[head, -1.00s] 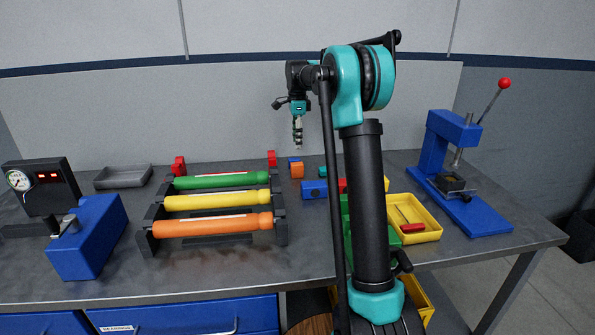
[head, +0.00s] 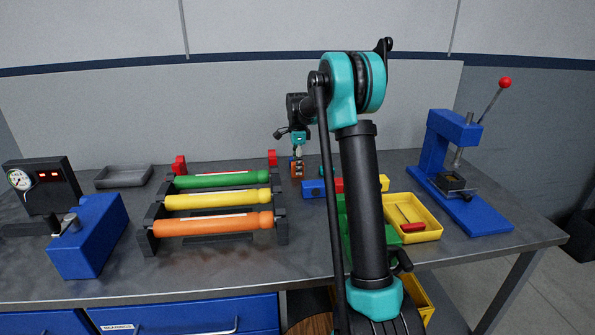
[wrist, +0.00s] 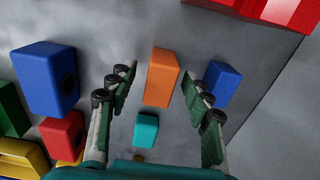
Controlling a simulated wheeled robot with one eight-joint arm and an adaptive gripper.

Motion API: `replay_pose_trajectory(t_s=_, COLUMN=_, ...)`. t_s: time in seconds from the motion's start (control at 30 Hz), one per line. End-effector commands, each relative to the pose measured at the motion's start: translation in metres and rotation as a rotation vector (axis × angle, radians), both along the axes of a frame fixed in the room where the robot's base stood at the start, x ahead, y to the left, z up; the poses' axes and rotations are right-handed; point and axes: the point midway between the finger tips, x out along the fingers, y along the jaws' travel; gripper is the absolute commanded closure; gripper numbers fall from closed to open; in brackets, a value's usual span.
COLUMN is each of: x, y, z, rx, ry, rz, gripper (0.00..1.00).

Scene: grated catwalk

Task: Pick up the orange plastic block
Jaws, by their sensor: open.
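The orange plastic block (wrist: 161,78) stands on the grey bench top in the wrist view, between and a little beyond my open fingers. My gripper (wrist: 160,83) is open and empty, one finger on each side of the block with a gap to both. In the head view my gripper (head: 297,170) hangs down at the block (head: 297,173), partly covering it. I cannot tell how far above the bench the fingertips are.
Blue blocks (wrist: 219,82) and (wrist: 46,78) lie on either side in the wrist view. A teal block (wrist: 146,129) is close below the orange one, and a red block (wrist: 63,134) is at lower left. Colored rollers (head: 217,203) lie left of my arm in the head view.

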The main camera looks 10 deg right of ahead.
Motion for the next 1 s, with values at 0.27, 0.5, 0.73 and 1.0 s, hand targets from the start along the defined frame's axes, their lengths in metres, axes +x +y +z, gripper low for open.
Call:
replay_pose_trajectory(t_s=0.27, x=0.0000, y=-0.0001, z=0.0002, rx=0.000, ry=0.000, rz=0.000, gripper=0.64)
replay_pose_trajectory(t_s=0.5, x=0.0000, y=0.0000, z=0.0003, rx=0.000, ry=0.000, rz=0.000, gripper=0.93)
replay_pose_trajectory(t_s=0.73, x=0.0000, y=-0.0001, z=0.0004, rx=0.000, ry=0.000, rz=0.000, gripper=1.00)
replay_pose_trajectory(t_s=1.0, x=-0.0002, y=0.0000, z=0.0089, rx=0.000, ry=0.000, rz=0.000, gripper=1.00)
